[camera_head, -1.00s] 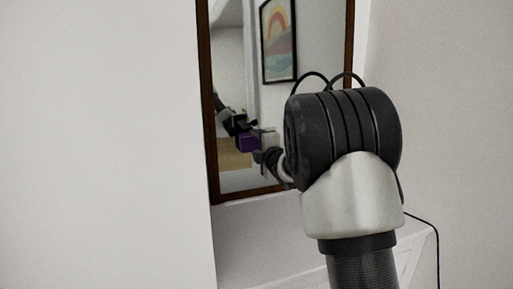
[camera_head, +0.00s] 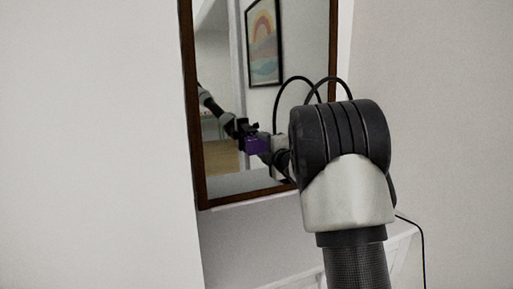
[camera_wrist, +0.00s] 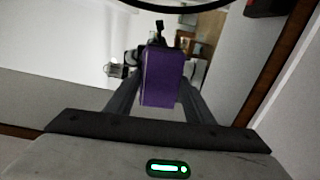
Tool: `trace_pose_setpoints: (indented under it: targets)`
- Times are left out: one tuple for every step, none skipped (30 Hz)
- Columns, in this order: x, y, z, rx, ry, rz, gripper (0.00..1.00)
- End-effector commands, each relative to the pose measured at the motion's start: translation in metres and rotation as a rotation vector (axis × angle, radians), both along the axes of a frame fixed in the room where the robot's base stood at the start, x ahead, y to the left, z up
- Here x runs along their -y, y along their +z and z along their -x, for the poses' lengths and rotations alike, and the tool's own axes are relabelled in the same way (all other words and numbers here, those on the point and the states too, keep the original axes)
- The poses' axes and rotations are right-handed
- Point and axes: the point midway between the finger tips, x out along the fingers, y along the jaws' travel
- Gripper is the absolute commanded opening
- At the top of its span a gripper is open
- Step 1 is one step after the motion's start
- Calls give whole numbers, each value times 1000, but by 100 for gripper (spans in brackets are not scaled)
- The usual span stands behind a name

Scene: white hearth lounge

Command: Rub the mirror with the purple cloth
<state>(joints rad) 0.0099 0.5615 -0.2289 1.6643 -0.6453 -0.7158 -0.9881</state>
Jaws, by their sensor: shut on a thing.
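The mirror (camera_head: 225,182), with a dark brown wooden frame, fills the middle of the head view, partly hidden by my arm. The purple cloth (camera_wrist: 161,78) is a block-like bundle between the fingers of my gripper (camera_wrist: 158,88) in the wrist view, and my gripper is shut on it. In the head view the purple cloth (camera_head: 257,145) shows in front of the lower part of the glass, beside the arm's reflection. I cannot tell whether the cloth touches the glass. The mirror's frame (camera_wrist: 284,65) also crosses the right of the wrist view.
A white ledge (camera_head: 240,235) lies below the mirror. A dark cable (camera_head: 423,250) hangs at its right. Bare white walls stand on both sides. The framed rainbow picture (camera_head: 263,42) shows only as a reflection in the glass.

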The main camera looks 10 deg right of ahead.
Motion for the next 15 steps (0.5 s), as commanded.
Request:
trace_pose_setpoints:
  targets:
    - [5, 0, -1, -1, -1, 1, 30]
    - [7, 0, -2, -1, 0, 1, 30]
    - [9, 0, -2, 0, 0, 0, 30]
    - [11, 0, -3, 1, 0, 0, 30]
    - [12, 1, -3, 1, 0, 0, 30]
    - [13, 1, -3, 1, 0, 0, 30]
    - [13, 1, -4, 1, 0, 0, 30]
    - [14, 1, -4, 1, 0, 0, 30]
    - [15, 1, -4, 1, 0, 0, 30]
    - [17, 1, -4, 1, -1, 1, 30]
    - [19, 1, -5, 1, -1, 1, 30]
    - [22, 1, -5, 0, -1, 1, 30]
    - [24, 0, -6, 0, -1, 1, 30]
    - [27, 0, -6, -1, -2, 0, 30]
    - [31, 0, -7, -1, -3, 0, 30]
